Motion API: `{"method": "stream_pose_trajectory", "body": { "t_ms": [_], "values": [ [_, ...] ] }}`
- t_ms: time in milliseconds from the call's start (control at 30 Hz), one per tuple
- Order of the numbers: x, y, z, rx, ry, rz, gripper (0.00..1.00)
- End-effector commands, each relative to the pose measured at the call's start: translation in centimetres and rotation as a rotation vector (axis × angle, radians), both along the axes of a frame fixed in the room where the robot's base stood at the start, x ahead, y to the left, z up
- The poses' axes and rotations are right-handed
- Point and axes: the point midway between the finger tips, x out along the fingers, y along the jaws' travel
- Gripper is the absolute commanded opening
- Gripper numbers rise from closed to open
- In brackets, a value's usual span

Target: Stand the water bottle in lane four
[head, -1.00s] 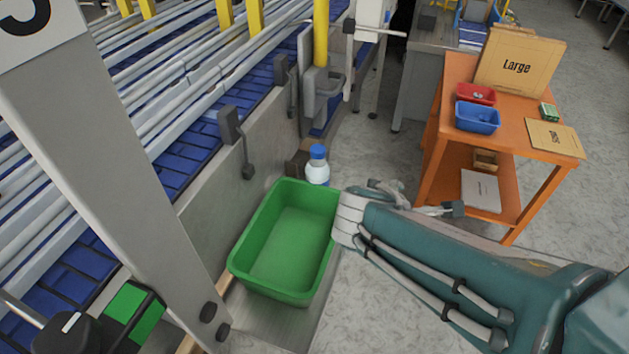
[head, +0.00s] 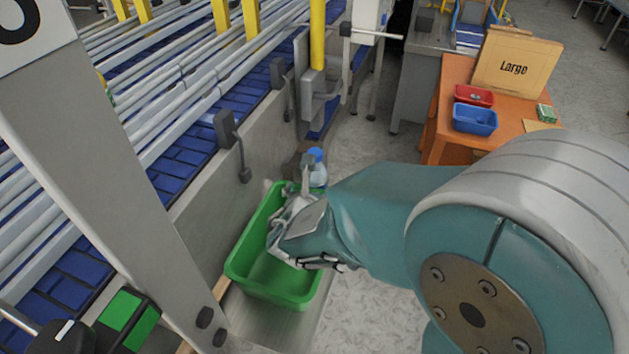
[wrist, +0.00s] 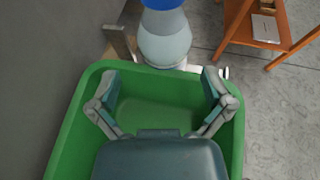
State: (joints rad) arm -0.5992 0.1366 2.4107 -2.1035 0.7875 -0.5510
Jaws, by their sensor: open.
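The water bottle (head: 316,168) has a blue cap and a clear, pale body. It stands upright just beyond the far end of the green bin. In the wrist view the bottle (wrist: 165,40) is at the top centre, ahead of my fingers. My gripper (head: 296,222) is over the green bin; in the wrist view my gripper (wrist: 160,84) has its two fingers spread wide, with nothing between them. The bottle's lower part is partly hidden by my gripper in the head view. The lanes (head: 190,75), divided by pale rails over a blue belt, run along the left. Which one is lane four cannot be told.
The green bin (head: 236,270) looks empty and sits beside the conveyor's grey side wall. A grey post (head: 110,170) stands at left front. An orange table (head: 452,90) at right holds red and blue trays and a "Large" board. Grey floor is open between.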

Motion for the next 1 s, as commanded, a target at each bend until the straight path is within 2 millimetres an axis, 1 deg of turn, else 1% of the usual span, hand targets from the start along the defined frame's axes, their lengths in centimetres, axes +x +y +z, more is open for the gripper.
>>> {"method": "stream_pose_trajectory", "body": {
  "t_ms": [133, 300, 400, 500, 667, 700, 733, 767, 800, 867, 900, 1000],
  "values": [
    [1.2, -0.3, -0.6, 0.000, 0.001, -0.003, 1.00],
    [3.6, -1.0, -1.7, 0.000, 0.001, -0.004, 1.00],
    [4.6, -1.0, -2.1, 0.001, 0.000, -0.003, 1.00],
    [4.9, -1.1, -2.2, 0.002, 0.000, -0.003, 1.00],
    [4.9, -1.1, -2.2, 0.002, 0.000, -0.002, 1.00],
    [4.9, -1.1, -2.2, 0.002, 0.000, -0.002, 0.91],
    [4.9, -1.1, -2.2, 0.002, 0.000, -0.002, 0.78],
    [4.9, -1.1, -2.2, 0.002, 0.000, -0.002, 0.64],
    [4.9, -1.1, -2.2, 0.002, 0.000, -0.002, 0.47],
    [4.9, -1.1, -2.2, 0.002, 0.000, -0.002, 0.20],
    [4.9, -1.1, -2.2, 0.002, 0.000, -0.002, 0.16],
    [4.9, -1.0, -2.1, 0.002, -0.001, -0.002, 0.16]
  ]
}}
